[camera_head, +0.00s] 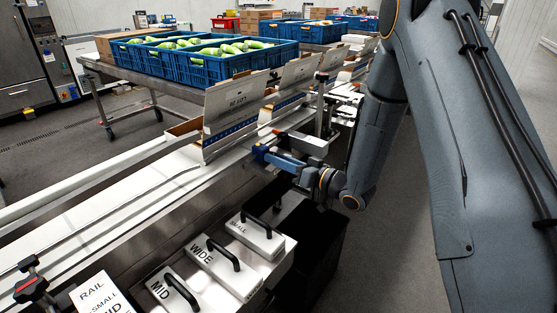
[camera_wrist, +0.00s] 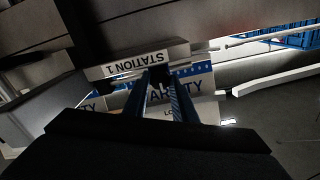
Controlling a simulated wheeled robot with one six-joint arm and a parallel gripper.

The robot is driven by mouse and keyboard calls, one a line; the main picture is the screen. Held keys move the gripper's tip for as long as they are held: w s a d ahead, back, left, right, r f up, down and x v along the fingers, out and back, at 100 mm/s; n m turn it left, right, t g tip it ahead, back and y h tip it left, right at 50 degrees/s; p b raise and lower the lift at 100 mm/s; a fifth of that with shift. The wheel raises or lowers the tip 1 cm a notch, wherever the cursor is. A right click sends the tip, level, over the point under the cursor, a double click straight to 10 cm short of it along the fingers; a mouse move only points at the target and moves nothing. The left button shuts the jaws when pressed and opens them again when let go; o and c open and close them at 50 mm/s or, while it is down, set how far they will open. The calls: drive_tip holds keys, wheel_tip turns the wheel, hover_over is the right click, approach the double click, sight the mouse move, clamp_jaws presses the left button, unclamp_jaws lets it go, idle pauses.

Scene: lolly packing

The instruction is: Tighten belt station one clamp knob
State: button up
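The white STATION 1 label (camera_wrist: 137,60) shows upside down in the wrist view, on a plate just beyond my fingertips. My gripper (camera_wrist: 158,75) has two blue fingers with a narrow gap between them at the tips. Something dark lies at the tips, and I cannot tell whether it is a knob held between them. In the head view my gripper (camera_head: 262,152) reaches from the right to the side of the belt, beside a metal post and bracket (camera_head: 311,144). The clamp knob is not clearly visible; my fingers probably cover it.
A clamp with red parts (camera_head: 32,288) sits at the belt's near left end. Upright cartons (camera_head: 237,104) stand along the belt. Handled plates marked WIDE (camera_head: 222,265) and MID lie on a shelf below. Blue crates (camera_head: 214,66) hold green produce on a table behind.

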drive_tip(key=shift+c, duration=0.5)
drive_tip(key=shift+n, duration=0.4)
drive_tip(key=shift+n+b, duration=1.15)
drive_tip(key=shift+n, duration=2.65)
drive_tip(key=o, duration=1)
drive_tip(key=shift+o, duration=0.2)
